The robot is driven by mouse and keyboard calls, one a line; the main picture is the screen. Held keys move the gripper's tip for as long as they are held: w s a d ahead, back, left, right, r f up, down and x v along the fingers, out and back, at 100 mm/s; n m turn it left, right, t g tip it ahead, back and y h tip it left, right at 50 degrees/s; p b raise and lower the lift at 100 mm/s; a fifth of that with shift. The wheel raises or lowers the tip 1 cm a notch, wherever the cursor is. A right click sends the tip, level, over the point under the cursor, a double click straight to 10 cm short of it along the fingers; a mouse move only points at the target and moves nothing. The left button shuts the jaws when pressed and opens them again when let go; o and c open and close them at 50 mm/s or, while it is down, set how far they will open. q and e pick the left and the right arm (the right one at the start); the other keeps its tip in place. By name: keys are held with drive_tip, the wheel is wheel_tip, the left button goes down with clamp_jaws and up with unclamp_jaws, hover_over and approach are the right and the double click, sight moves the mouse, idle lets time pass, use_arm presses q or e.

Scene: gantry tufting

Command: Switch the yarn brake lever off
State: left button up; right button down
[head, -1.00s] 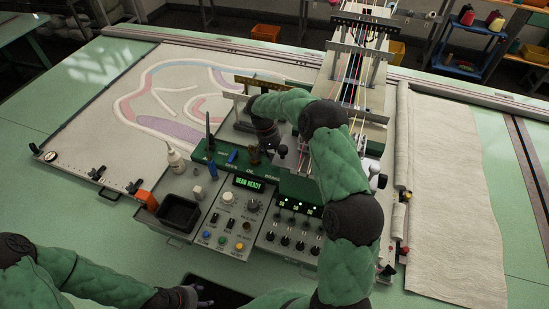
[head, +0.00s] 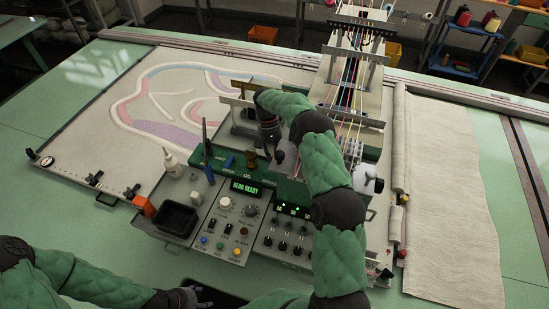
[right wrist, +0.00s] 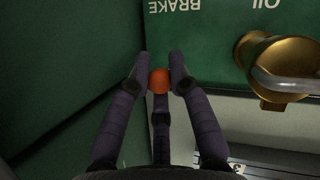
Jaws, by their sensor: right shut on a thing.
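The yarn brake lever shows in the right wrist view as a round orange knob (right wrist: 159,80), just below the upside-down BRAKE lettering on the green panel (right wrist: 215,30). My right gripper (right wrist: 160,76) has its dark fingers closed around this knob. The lever's shaft is hidden by the fingers, so its angle cannot be told. In the head view my right gripper (head: 272,148) is over the green panel of the machine head, and the lever is hidden there. My left gripper (head: 195,298) is low at the bottom edge, away from the panel; its finger opening is unclear.
A brass oil cup (right wrist: 275,65) sits close beside the lever. The control console (head: 232,225) with a HEAD READY display (head: 246,187) and several knobs is in front, next to a black tray (head: 176,219). A white bottle (head: 171,165) stands left. Yarns run along the gantry behind.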

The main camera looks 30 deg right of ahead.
drive_tip(key=c, duration=1.1)
unclamp_jaws()
drive_tip(key=shift+c, duration=0.2)
drive_tip(key=v, duration=1.2)
